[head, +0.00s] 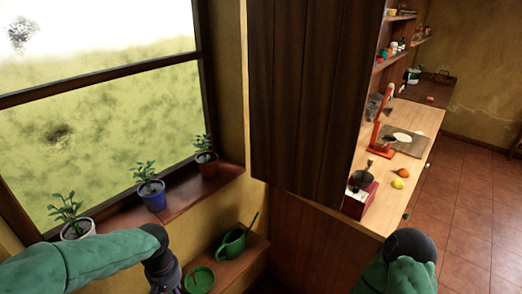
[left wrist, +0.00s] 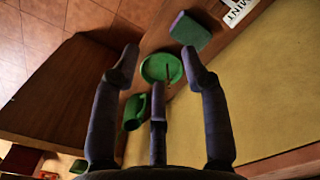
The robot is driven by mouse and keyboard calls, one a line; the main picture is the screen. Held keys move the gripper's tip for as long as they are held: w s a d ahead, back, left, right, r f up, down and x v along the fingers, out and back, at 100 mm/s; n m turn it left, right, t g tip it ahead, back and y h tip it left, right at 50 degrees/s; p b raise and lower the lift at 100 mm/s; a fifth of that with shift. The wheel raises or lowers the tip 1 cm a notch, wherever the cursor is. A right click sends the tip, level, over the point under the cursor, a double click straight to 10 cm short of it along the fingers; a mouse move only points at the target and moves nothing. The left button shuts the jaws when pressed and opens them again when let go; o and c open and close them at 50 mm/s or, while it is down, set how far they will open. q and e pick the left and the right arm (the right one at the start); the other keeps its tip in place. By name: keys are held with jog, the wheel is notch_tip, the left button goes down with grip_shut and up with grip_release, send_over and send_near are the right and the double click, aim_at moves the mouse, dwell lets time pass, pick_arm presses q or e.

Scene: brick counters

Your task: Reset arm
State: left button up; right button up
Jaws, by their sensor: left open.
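My left arm (head: 90,262) comes in from the left in the head view, and its dark wrist end reaches the bottom edge; the fingers are not clear there. In the left wrist view my left gripper (left wrist: 160,55) is open, with its dark fingers spread and nothing held. Beyond the fingers a green dish (left wrist: 161,69) and a green watering can (left wrist: 134,111) show below on a wooden shelf. My right arm (head: 398,266) shows at the lower right of the head view, but its gripper is out of view.
Potted plants stand on the window sill (head: 225,177). The low shelf (head: 255,244) holds the watering can and dish. A tall dark wooden panel (head: 310,100) stands mid-view. Behind it a counter (head: 420,157) holds a red lamp and fruit. Tiled floor (head: 475,205) is clear at right.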

pick_arm(q)
jog(key=s+d+f+h, duration=0.1)
jog(key=s+d+f, duration=0.3)
jog(key=f, duration=0.5)
jog(key=s+d+f+m+h, duration=0.1)
jog(key=s+d+f, duration=0.3)
jog(key=f, duration=0.6)
jog(key=s+d+f+h, duration=0.2)
jog(key=s+d+f, duration=0.2)
jog(key=f, duration=0.5)
jog(key=shift+d+f+m, duration=0.15)
jog(key=shift+d+m, duration=0.15)
jog(key=shift+d, duration=0.95)
jog(key=shift+w, duration=0.1)
